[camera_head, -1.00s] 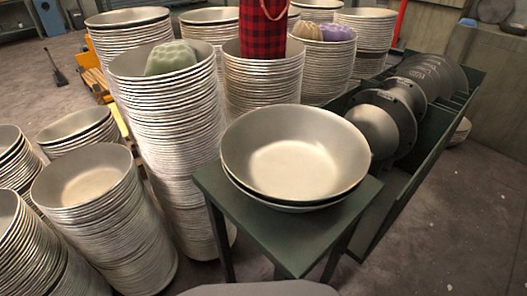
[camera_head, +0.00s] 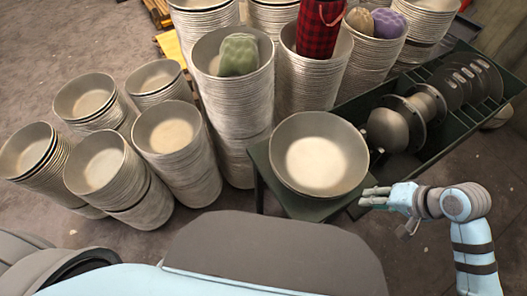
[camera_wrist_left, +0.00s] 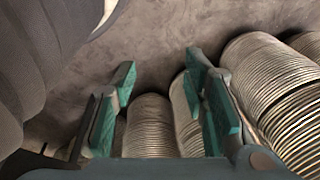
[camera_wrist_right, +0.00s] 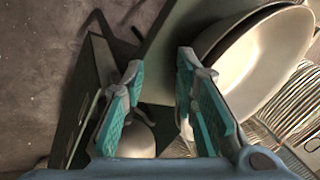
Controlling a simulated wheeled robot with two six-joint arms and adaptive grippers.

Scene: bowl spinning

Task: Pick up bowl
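A wide metal bowl (camera_head: 318,152) rests on a small dark green stand (camera_head: 272,184). In the right wrist view the bowl (camera_wrist_right: 262,62) fills the upper right, with another rim beneath it. My right gripper (camera_head: 366,197) is at the stand's right front corner, just right of and below the bowl. In the right wrist view its fingers (camera_wrist_right: 160,85) are spread with nothing between them; the bowl lies beyond the right finger. My left gripper (camera_wrist_left: 162,85) is open and empty in the left wrist view, above floor and stacks; it is out of the head view.
Tall bowl stacks (camera_head: 176,130) stand left of and behind the stand. A green lumpy object (camera_head: 238,55) and a red plaid item (camera_head: 318,28) sit on stacks. A dark green rack (camera_head: 455,118) with metal discs is at the right. Bare floor (camera_head: 420,160) shows beyond.

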